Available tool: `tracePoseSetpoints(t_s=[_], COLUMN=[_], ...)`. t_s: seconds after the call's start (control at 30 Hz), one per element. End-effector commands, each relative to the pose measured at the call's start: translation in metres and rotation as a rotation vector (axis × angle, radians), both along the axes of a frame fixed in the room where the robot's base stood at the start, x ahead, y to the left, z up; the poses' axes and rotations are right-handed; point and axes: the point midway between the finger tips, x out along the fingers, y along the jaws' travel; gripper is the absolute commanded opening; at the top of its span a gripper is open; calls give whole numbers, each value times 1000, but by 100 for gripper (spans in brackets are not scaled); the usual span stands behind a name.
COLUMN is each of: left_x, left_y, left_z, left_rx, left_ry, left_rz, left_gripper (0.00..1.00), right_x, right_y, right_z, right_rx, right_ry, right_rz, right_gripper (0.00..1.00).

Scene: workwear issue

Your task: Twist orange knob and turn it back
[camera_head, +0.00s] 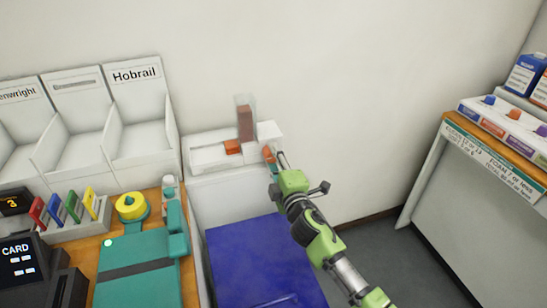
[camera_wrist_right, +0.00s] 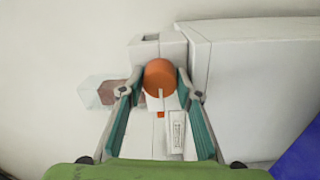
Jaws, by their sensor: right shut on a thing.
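The orange knob (camera_wrist_right: 160,74) sits on the front of a white dispenser-like device (camera_wrist_right: 145,52) against the wall. In the right wrist view my right gripper (camera_wrist_right: 160,82) has its two teal-padded fingers on either side of the knob, shut on it. A pale strip shows just below the knob. In the head view my right gripper (camera_head: 271,161) reaches the device's right end, and the knob (camera_head: 267,152) is partly hidden by it. A second orange part (camera_head: 232,146) lies on the device's front. My left gripper is not in view.
A clear container with brown contents (camera_head: 245,122) stands on the device. A blue surface (camera_head: 255,255) lies below my right arm. White bins (camera_head: 140,140) and a wooden counter with a teal pad (camera_head: 140,270) are at left. A shelf with boxes (camera_head: 505,125) is at right.

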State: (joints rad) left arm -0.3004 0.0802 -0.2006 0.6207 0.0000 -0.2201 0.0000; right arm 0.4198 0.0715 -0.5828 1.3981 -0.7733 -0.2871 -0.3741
Motion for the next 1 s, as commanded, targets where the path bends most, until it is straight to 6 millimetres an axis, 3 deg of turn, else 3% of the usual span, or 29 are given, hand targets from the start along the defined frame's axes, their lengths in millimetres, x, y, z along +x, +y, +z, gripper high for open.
tracePoseSetpoints(t_s=[0.47, 0.5, 0.57, 1.0], left_x=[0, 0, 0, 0], left_y=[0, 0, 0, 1], left_z=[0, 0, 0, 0], left_rx=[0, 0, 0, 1], left_ry=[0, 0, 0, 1], left_rz=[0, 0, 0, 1], left_gripper=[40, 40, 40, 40], right_x=[0, 0, 0, -9], right_y=[1, 1, 1, -3], right_z=[-1, -1, -1, -3], right_rx=[-16, -16, -15, -15], right_ry=[-4, -4, -4, -1], right_rz=[1, 1, 1, 1], right_gripper=[10, 36, 48, 48])
